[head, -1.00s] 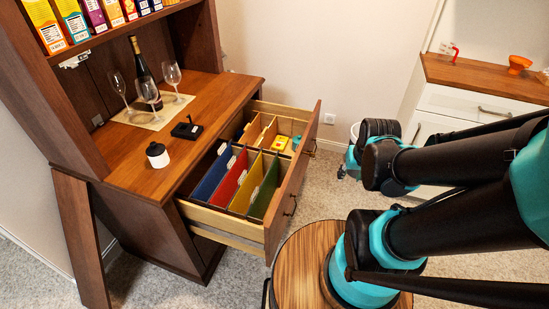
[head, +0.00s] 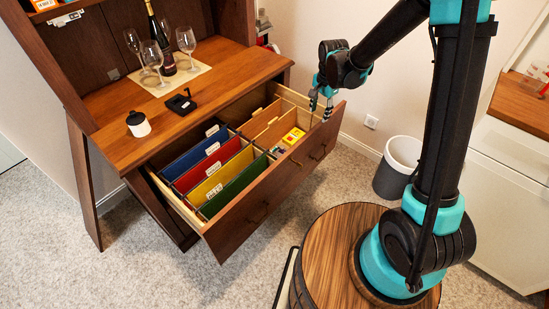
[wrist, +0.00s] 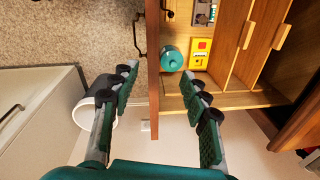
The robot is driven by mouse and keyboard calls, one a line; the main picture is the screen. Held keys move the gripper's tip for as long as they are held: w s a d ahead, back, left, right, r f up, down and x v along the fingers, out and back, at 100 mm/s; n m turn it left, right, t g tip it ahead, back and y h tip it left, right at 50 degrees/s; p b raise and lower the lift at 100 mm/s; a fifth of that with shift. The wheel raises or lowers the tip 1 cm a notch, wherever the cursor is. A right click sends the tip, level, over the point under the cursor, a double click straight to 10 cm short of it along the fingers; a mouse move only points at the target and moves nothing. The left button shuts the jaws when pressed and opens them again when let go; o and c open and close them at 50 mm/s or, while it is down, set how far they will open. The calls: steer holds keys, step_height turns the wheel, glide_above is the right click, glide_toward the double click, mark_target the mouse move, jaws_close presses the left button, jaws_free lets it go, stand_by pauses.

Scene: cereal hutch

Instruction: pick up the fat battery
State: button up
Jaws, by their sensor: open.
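A short teal cylinder (wrist: 172,57) stands in the open drawer (wrist: 153,100), close behind its front panel, in the wrist view. It looks like the fat battery, though no label is readable. In the head view the front panel seems to hide it. My gripper (head: 321,103) is open and empty above the right end of the drawer. In the wrist view my gripper's fingers (wrist: 158,80) straddle the line of the front panel, with the teal cylinder beyond the right fingertip and apart from it.
A yellow box (wrist: 200,54) lies beside the cylinder, with a grey labelled item (wrist: 204,13) near it. Wooden dividers (wrist: 235,45) and coloured folders (head: 213,172) fill other parts of the drawer. A bin (head: 398,165) stands on the floor to the right. Glasses and a bottle (head: 160,40) stand on the hutch.

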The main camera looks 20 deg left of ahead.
steer(key=a+f+m, duration=0.1)
steer(key=a+f, duration=0.3)
steer(key=a, duration=0.4)
steer(key=m+g, duration=0.1)
steer(key=m, duration=0.1)
glide_above(275, 153)
steer(key=shift+h, duration=0.3)
step_height(275, 153, down, 18)
steer(key=shift+d+f, duration=0.1)
steer(key=shift+s+f, duration=0.15)
steer(key=shift+f, duration=2.75)
steer(key=shift+c, duration=0.5)
jaws_close()
